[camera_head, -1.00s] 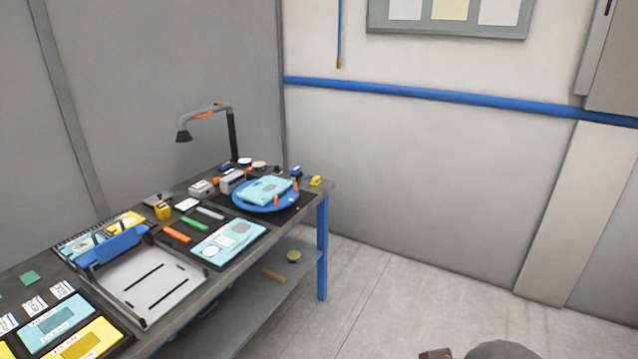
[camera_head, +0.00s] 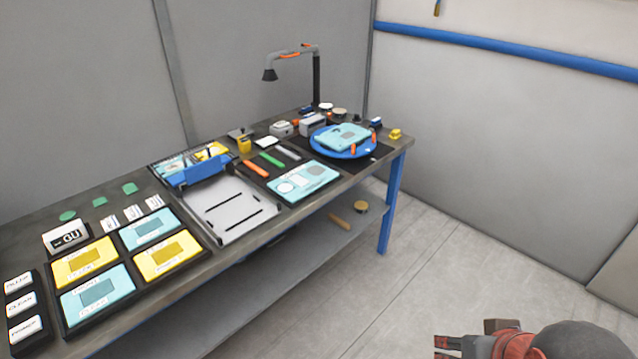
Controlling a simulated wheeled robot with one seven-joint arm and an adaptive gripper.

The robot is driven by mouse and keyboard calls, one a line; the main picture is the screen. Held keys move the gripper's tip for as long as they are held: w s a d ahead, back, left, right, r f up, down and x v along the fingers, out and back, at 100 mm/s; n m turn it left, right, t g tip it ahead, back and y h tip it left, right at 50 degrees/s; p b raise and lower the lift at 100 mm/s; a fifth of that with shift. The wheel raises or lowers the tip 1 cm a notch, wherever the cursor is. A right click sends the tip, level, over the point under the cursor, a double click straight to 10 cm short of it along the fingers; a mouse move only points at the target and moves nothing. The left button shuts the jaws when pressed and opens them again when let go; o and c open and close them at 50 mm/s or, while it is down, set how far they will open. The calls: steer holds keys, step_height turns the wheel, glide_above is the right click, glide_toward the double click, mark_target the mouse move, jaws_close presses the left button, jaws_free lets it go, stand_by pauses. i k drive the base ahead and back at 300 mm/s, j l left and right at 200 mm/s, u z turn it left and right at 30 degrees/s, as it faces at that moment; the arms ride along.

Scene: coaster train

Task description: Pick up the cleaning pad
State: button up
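I cannot tell for certain which item is the cleaning pad. Three small green pieces (camera_head: 100,201) lie in a row at the back left of the workbench, and a small white flat piece (camera_head: 265,143) lies near its middle back. My gripper (camera_head: 442,348) shows at the bottom edge, right of centre, over the floor and away from the bench. It is small and partly cut off, so its fingers are unclear. I see nothing held in it.
The long workbench (camera_head: 345,192) carries teal and yellow cards, a grey board (camera_head: 232,212) with a blue clamp, colored bars, a blue turntable (camera_head: 318,141) with a teal plate, and a lamp (camera_head: 316,75). A lower shelf holds small items. The floor (camera_head: 440,262) at right is clear.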

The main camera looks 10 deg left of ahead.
mark_target(395, 134)
steer(key=i+z, duration=0.1)
steer(key=i, duration=0.6)
steer(key=i+l+z, duration=0.1)
steer(key=i, duration=0.65)
steer(key=i+z, duration=0.1)
steer(key=i, duration=0.6)
steer(key=i+j+z, duration=0.1)
steer(key=i, duration=0.6)
steer(key=i+j+z, duration=0.1)
steer(key=i, duration=0.6)
steer(key=j, duration=0.1)
